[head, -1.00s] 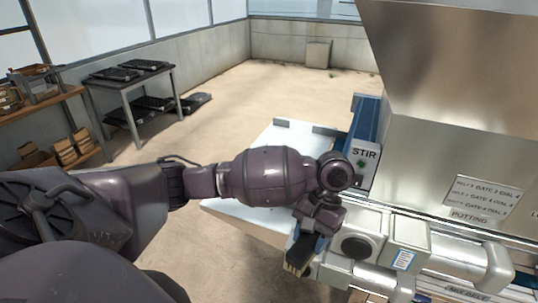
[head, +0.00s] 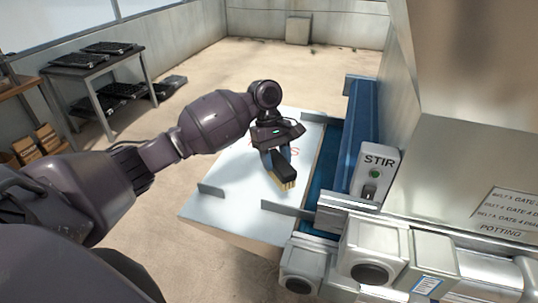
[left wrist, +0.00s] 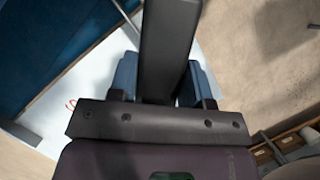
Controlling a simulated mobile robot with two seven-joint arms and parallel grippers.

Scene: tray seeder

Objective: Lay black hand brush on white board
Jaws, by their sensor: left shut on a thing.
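My left gripper (head: 276,150) is shut on the black hand brush (head: 285,167), whose pale bristles (head: 288,186) point toward the near side. The brush is over the white board (head: 235,205); I cannot tell whether it touches it. In the left wrist view the brush's black body (left wrist: 168,45) sits between the blue finger pads (left wrist: 127,75), with part of the white board (left wrist: 60,112) below. Red marks on the board are partly hidden by my gripper. My right gripper is not in view.
Low grey brackets (head: 211,190) stand on the board's edges. A table with black trays (head: 95,66) is at the far left.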

